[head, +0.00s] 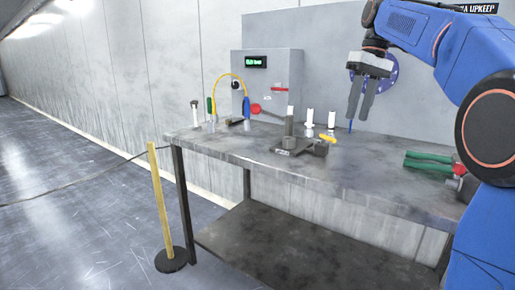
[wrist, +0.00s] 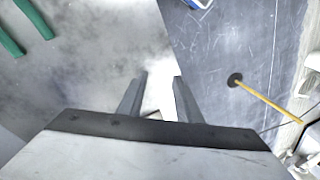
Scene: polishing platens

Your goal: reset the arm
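My gripper (head: 359,108) points down above the back part of the workbench (head: 225,145) in the head view. Its two grey fingers are apart with nothing between them, so it is open and empty. In the wrist view the fingertips of my gripper (wrist: 160,82) also show apart, over the bench edge and floor. My blue arm comes in from the right side of the head view.
A dark fixture (head: 292,146), white bottles, and a yellow hose (head: 230,77) are on the bench. A grey panel with a green display (head: 256,62) stands behind. A yellow post (head: 160,200) stands on the floor left.

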